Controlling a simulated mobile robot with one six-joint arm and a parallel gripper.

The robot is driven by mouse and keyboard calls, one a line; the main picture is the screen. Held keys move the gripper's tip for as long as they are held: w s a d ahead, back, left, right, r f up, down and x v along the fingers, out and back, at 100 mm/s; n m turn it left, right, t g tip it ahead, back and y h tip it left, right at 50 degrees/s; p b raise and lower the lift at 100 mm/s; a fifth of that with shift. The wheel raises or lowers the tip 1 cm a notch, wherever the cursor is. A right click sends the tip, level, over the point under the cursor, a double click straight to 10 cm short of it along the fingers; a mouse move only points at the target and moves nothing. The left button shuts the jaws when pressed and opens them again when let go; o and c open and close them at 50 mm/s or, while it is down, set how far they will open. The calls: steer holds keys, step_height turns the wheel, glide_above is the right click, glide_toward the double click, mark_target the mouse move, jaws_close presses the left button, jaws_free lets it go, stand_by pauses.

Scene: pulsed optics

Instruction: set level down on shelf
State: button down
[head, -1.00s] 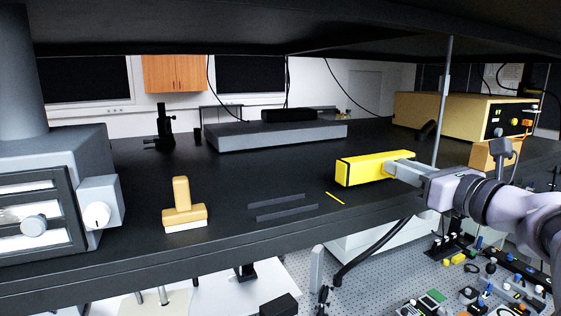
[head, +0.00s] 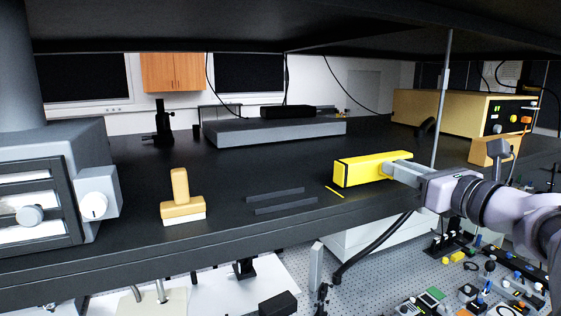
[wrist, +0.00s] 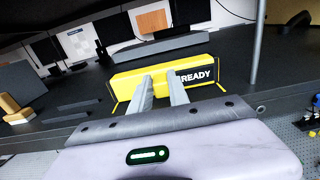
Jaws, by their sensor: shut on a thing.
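The level is a yellow bar (head: 360,169) with a black stripe near its left end. It is at or just above the right part of the black shelf (head: 270,222); I cannot tell whether it touches. My gripper (head: 395,169) comes from the right and is shut on the level. In the wrist view the level (wrist: 135,80) lies across my two grey fingers (wrist: 160,88), with part of the word "READY" showing at its right. The fingers hide part of its near face.
A grey box (head: 270,130) stands behind. A thin upright post (head: 441,110) and a beige instrument (head: 450,115) are at the right. Another shelf hangs overhead.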

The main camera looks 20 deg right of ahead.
steer(key=shift+f, duration=0.55)
stand_by(0.4)
steer(key=c, duration=1.2)
jaws_free()
steer(key=shift+o, duration=0.2)
steer(key=shift+b, duration=0.3)
